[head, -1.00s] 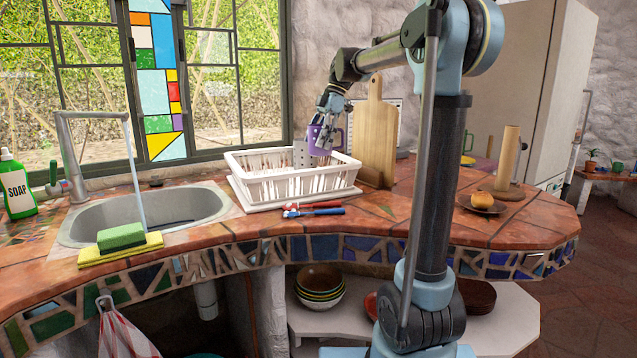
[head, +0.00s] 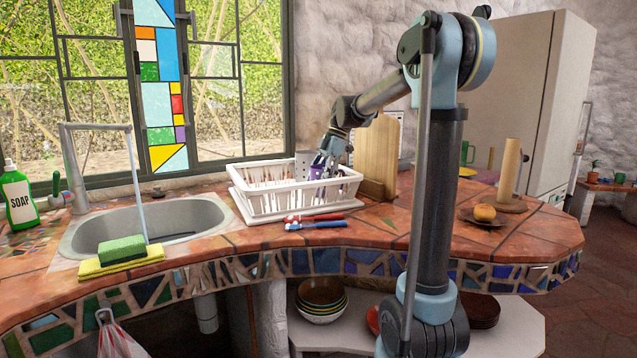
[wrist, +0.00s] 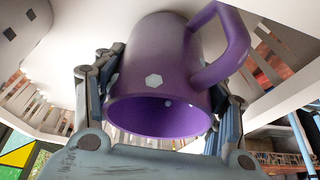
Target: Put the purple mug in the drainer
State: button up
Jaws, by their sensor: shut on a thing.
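The purple mug (wrist: 150,75) fills the middle of the wrist view, its open mouth toward the camera and its handle at the upper right. My gripper (wrist: 158,95) is shut on it, one finger on each side. In the head view my gripper (head: 326,158) reaches down into the right part of the white drainer (head: 290,205). Only a little of the mug shows there, between the fingers and behind the drainer's rim. The drainer's white floor and slatted walls surround the mug in the wrist view. I cannot tell whether the mug touches the floor.
A wooden board (head: 376,155) stands close to the drainer's right side. Red and blue brushes (head: 315,221) lie in front of it. The sink (head: 140,235) is to the left, with a sponge (head: 122,250) at its front edge. A bread roll on a plate (head: 483,216) is at the right.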

jog(key=shift+f, duration=0.1)
jog(key=o, duration=1.5)
jog(key=v, duration=1.2)
